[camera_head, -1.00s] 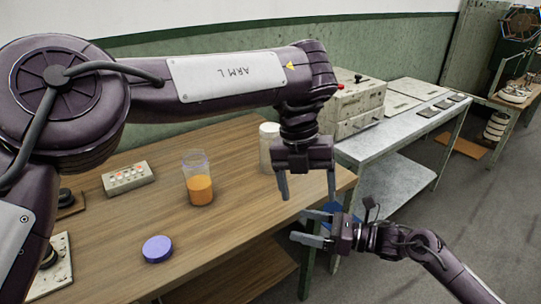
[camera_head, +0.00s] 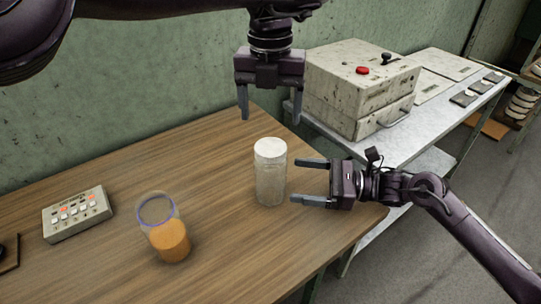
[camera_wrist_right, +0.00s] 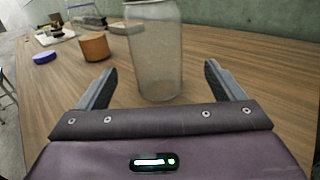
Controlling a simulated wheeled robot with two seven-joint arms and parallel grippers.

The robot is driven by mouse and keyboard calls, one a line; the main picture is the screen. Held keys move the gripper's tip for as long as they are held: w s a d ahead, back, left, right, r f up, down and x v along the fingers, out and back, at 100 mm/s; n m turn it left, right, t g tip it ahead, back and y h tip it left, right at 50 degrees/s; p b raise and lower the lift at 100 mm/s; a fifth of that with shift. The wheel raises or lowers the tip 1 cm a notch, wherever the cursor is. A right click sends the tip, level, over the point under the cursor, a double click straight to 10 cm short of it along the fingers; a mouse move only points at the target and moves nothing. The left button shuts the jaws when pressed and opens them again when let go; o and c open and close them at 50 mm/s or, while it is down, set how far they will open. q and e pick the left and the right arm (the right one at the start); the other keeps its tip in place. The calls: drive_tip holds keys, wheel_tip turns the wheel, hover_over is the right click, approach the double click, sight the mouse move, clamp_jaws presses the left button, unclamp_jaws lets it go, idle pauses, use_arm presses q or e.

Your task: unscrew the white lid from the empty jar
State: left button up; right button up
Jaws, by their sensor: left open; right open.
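The empty jar (camera_head: 270,185) stands upright on the wooden table, clear and frosted, with its white lid (camera_head: 270,148) on top. My left gripper (camera_head: 270,118) is open and empty, fingers pointing down, above and behind the lid in the head view. My right gripper (camera_head: 295,181) is open and level just right of the jar, fingers pointing at it. In the right wrist view the jar (camera_wrist_right: 155,50) stands ahead between the spread fingers, with a gap on each side. The lid is out of that view.
A clear jar of orange contents (camera_head: 172,243) stands to the left, with a button box (camera_head: 77,214) beyond it. A blue lid (camera_wrist_right: 45,57) lies on the table in the right wrist view. A metal side table with a grey machine (camera_head: 362,90) adjoins at right.

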sight(270, 176)
use_arm(q)
drive_tip(key=shift+w, duration=0.25)
use_arm(e)
drive_tip(key=shift+w+a, duration=0.2)
drive_tip(key=shift+w, duration=0.05)
use_arm(q)
drive_tip(key=shift+s+r, duration=0.45)
drive_tip(key=shift+s, duration=0.4)
use_arm(e)
drive_tip(key=a, duration=0.2)
drive_tip(key=s+a+r, duration=0.1)
drive_tip(key=shift+a, duration=0.2)
use_arm(q)
drive_tip(key=shift+w+f, duration=0.2)
drive_tip(key=shift+w, duration=0.2)
use_arm(e)
drive_tip(key=a, duration=0.1)
drive_tip(key=w+a, duration=0.1)
drive_tip(key=a, duration=0.1)
drive_tip(key=shift+w+a+f, duration=0.2)
drive_tip(key=shift+a+f, duration=0.05)
drive_tip(key=shift+a, duration=0.1)
use_arm(q)
drive_tip(key=shift+s+r, duration=0.1)
drive_tip(key=shift+s, duration=0.1)
use_arm(e)
drive_tip(key=shift+s+a, duration=0.1)
drive_tip(key=shift+s, duration=0.05)
drive_tip(key=shift+c, duration=0.3)
